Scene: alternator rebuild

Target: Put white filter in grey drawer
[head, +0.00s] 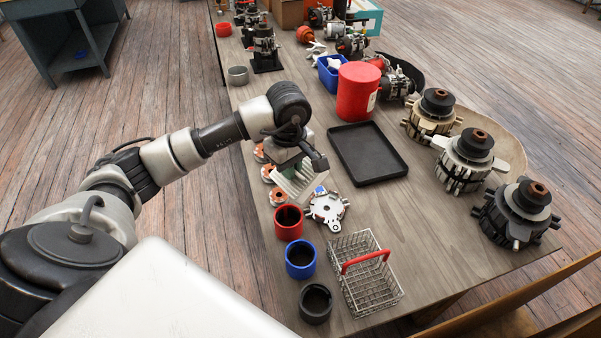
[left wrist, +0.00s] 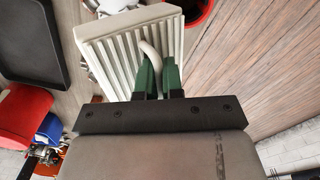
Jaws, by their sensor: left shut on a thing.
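The white filter (head: 296,184) is a ribbed white block with a curved handle. It hangs over the near left part of the wooden table, and it also shows large in the left wrist view (left wrist: 98,48). My left gripper (head: 287,165) has green fingers, shut on the filter's handle (left wrist: 150,52). In the left wrist view the fingers (left wrist: 158,78) stand on both sides of that handle. A grey-blue cabinet or bench (head: 73,42) stands on the floor at the upper left; I cannot make out a drawer in it. My right gripper is not in view.
The table (head: 440,255) holds red (head: 288,222), blue (head: 300,258) and black (head: 316,303) cups, a wire basket (head: 368,285), a black tray (head: 367,153), a red canister (head: 357,92) and several alternator parts. Wooden floor (head: 150,75) is open between table and cabinet.

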